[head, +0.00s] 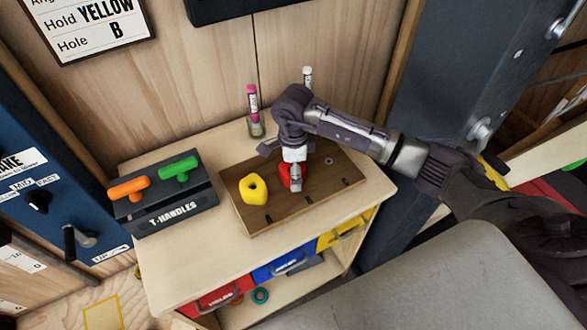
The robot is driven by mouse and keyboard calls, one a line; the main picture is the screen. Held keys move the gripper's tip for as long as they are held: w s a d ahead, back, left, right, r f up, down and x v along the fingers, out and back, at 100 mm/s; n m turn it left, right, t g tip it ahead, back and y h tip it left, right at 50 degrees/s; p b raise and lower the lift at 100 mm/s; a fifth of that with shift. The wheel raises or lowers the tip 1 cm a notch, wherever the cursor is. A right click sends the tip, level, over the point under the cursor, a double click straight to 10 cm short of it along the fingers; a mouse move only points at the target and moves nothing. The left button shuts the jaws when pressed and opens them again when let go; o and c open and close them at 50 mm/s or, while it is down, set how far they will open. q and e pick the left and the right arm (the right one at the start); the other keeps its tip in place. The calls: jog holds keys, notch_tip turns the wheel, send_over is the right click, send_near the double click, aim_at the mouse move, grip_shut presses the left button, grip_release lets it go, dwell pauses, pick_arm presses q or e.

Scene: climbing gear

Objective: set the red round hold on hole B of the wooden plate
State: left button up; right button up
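The wooden plate (258,222) lies on the light wooden cabinet top. The red round hold (284,173) is at the plate's middle, partly hidden by my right gripper (296,180). My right gripper points down over the hold, with its near finger in front of the red surface. The far finger is hidden, so I cannot tell whether it grips the hold, or whether the hold touches the plate. A yellow hold (253,188) with a central hole sits on the plate's left part. Dark marks show along the plate's front; hole letters are not readable. My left gripper is not in view.
A dark T-handles box (172,207) with orange and green handles stands left of the plate. Two marker-like tubes (253,106) stand behind it. A wall sign (92,22) reads Hold YELLOW, Hole B. Red, blue and yellow bins (283,264) sit below the cabinet top.

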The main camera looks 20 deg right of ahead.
notch_tip(320, 180, up, 12)
jog(key=b, duration=0.3)
dwell(0.3)
